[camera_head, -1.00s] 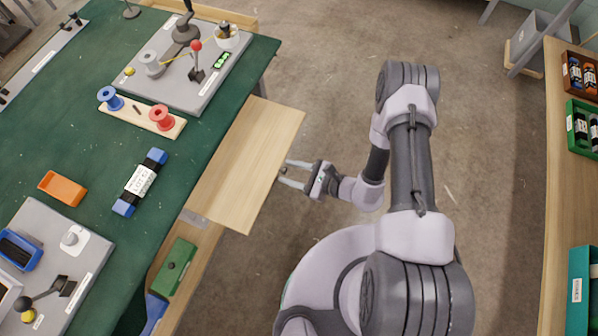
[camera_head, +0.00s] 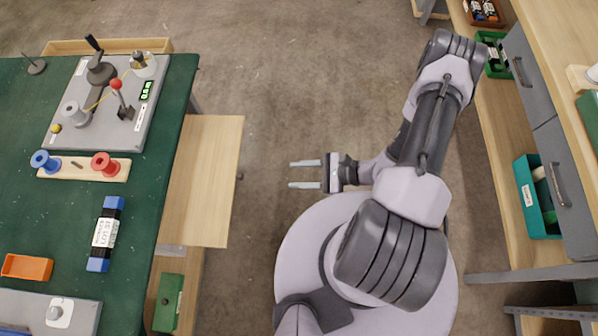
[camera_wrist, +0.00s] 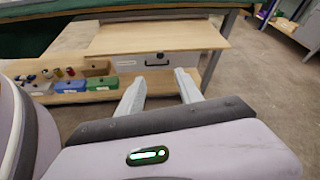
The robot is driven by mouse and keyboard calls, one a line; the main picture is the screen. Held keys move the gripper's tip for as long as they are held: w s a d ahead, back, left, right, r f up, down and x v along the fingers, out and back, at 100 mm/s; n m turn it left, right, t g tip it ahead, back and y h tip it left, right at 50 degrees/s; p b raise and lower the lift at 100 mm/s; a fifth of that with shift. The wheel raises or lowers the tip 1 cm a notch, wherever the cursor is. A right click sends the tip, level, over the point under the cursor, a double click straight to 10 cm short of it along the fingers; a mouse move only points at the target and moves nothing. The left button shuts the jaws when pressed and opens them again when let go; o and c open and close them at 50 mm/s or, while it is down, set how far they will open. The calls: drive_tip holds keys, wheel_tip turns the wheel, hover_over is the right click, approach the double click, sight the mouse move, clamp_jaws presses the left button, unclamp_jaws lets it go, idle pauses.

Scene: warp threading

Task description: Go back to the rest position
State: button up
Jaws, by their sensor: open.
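My gripper (camera_head: 306,174) is open and empty in the head view. Its two fingers point left over bare floor, apart from the wooden side shelf (camera_head: 202,180) of the green table. In the wrist view my gripper (camera_wrist: 160,90) shows both fingers spread with nothing between them. Beyond them are the wooden shelf (camera_wrist: 160,35) and a pale drawer front with a dark handle (camera_wrist: 157,60).
The green-topped table (camera_head: 150,170) at left carries a grey machine plate (camera_head: 68,125), blue and red spools, a blue labelled block (camera_head: 104,234) and an orange tray (camera_head: 26,267). Shelves with a teal bin (camera_head: 536,200) stand at right. The floor between is clear.

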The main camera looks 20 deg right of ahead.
idle(0.3)
drive_tip(key=w+r+n+g+h+b, duration=0.1)
drive_tip(key=w+r+n+g, duration=0.2)
drive_tip(key=r, duration=0.5)
drive_tip(key=w+r+n+g+h+b, duration=0.1)
drive_tip(key=r+n+g, duration=0.1)
drive_tip(key=r+n, duration=0.45)
drive_tip(key=s+a+r+n+t+h+b, duration=0.1)
drive_tip(key=s+r+n+t+h, duration=0.1)
drive_tip(key=r, duration=0.9)
drive_tip(key=s+a+r+n+t+h+b, duration=0.1)
drive_tip(key=s+r+n+h, duration=0.4)
drive_tip(key=r, duration=0.6)
drive_tip(key=s+t+h, duration=0.1)
drive_tip(key=s, duration=0.1)
drive_tip(key=shift+s+r+t, duration=0.2)
drive_tip(key=shift+s+t, duration=0.1)
drive_tip(key=shift+s, duration=0.05)
drive_tip(key=shift+a, duration=0.1)
